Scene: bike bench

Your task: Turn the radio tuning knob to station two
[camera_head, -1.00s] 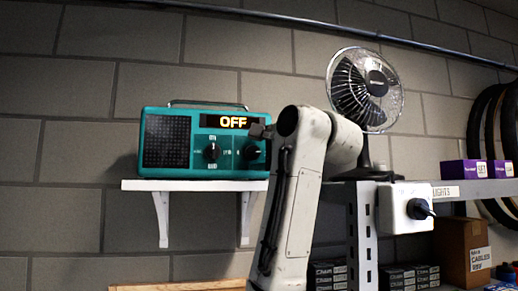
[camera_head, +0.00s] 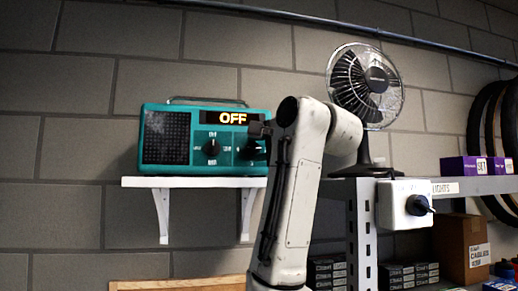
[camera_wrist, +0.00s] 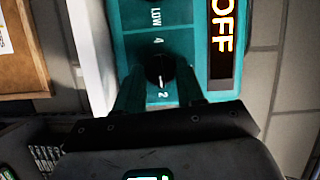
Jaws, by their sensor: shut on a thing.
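The teal radio (camera_head: 166,140) stands on a white wall shelf, and its display (camera_head: 225,118) reads OFF. Its left knob (camera_head: 211,147) is in plain view. The right knob, the tuning knob (camera_head: 250,150), is partly covered by my arm. In the wrist view this black tuning knob (camera_wrist: 159,68) sits between the fingers of my gripper (camera_wrist: 160,88), which is shut on it. A "4" shows above the knob and a "2" below it. A pale pointer mark on the knob faces down toward the "2".

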